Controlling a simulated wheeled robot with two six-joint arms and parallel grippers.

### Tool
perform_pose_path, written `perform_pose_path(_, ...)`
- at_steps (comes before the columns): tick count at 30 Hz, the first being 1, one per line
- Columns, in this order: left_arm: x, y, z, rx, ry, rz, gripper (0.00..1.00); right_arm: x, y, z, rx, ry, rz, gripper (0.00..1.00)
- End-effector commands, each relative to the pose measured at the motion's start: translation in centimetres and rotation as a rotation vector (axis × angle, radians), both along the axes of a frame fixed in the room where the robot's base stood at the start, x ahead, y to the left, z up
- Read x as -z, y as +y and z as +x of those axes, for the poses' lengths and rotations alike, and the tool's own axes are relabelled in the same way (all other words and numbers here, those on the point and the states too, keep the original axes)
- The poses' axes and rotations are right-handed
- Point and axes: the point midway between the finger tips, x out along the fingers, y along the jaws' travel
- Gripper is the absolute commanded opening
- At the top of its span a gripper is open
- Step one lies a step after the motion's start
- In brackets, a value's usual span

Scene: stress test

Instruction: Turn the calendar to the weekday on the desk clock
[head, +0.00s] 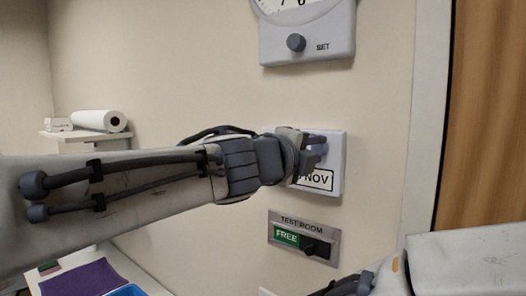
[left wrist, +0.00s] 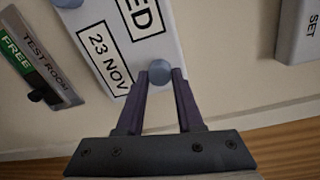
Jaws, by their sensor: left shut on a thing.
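The calendar (head: 335,172) is a white panel on the wall, partly hidden by my left gripper in the head view. In the left wrist view the calendar (left wrist: 150,50) shows "23 NOV" in one box and a word ending in "ED" in another; its first part is cut off. My left gripper (head: 318,146) is at the calendar's upper part. In the left wrist view its fingers are shut on a round blue-grey knob (left wrist: 159,72) at the calendar's edge. I see no desk clock showing a weekday. My right gripper is not clearly visible.
A wall clock (head: 340,38) with a "SET" knob (head: 296,42) is above, its dial cut off. Below is a "TEST ROOM" sign (head: 303,237) with a slider reading "FREE". A shelf (head: 84,135) holds a paper roll (head: 99,121). A wooden door (head: 490,120) is at right.

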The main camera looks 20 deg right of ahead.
Motion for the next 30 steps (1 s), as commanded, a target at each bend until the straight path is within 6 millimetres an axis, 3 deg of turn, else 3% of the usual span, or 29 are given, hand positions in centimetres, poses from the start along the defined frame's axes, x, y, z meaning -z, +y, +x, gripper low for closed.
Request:
perform_pose_path(15, 0.23, 0.01, 0.02, -0.001, -0.339, 0.201, 0.0, 0.85, 0.0, 0.0, 0.0, 0.0, 0.0, 0.66)
perform_pose_path(30, 0.26, -0.01, 0.02, -0.001, -0.432, 0.257, 0.0, 1.03, 0.0, -0.01, 0.0, 0.0, 0.0, 0.66)
